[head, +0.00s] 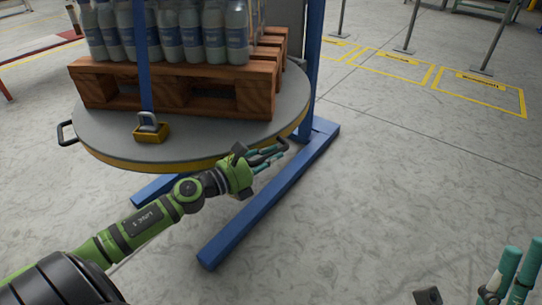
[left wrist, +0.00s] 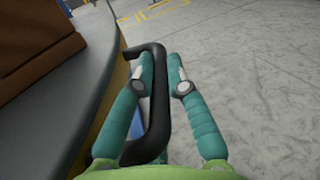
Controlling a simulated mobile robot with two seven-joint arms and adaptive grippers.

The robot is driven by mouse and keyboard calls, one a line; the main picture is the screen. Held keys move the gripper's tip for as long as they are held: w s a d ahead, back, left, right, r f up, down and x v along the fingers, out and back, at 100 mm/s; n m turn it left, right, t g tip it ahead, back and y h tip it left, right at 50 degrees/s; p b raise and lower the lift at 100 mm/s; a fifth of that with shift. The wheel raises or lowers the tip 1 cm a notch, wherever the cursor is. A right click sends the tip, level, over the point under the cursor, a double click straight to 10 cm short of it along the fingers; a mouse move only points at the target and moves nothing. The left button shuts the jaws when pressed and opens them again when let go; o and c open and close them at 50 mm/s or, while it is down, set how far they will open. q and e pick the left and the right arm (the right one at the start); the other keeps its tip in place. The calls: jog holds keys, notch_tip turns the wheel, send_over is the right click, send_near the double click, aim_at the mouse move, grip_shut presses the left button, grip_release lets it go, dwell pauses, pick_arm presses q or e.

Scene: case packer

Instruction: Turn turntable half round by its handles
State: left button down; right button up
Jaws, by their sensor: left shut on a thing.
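The turntable (head: 205,140) is a round grey disc with a yellow rim, carrying a wooden pallet (head: 255,92) of bottles (head: 203,30). One black handle (head: 65,132) sticks out at its left edge, free. Another black handle (head: 277,149) is at its near right edge. My left gripper (head: 268,157) is shut on this near right handle. In the left wrist view the handle bar (left wrist: 157,125) runs between the teal fingers (left wrist: 160,75). My right gripper (head: 515,278) is partly cut off at the bottom right, away from the turntable, and its opening is unclear.
A blue frame leg (head: 265,200) runs along the floor under my left gripper. Open concrete floor lies to the right, with yellow-marked bays (head: 480,92) behind.

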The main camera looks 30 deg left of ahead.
pick_arm(q)
jog(key=c, duration=1.2)
grip_release()
jog(key=shift+c, duration=0.2)
jog(key=v, duration=1.2)
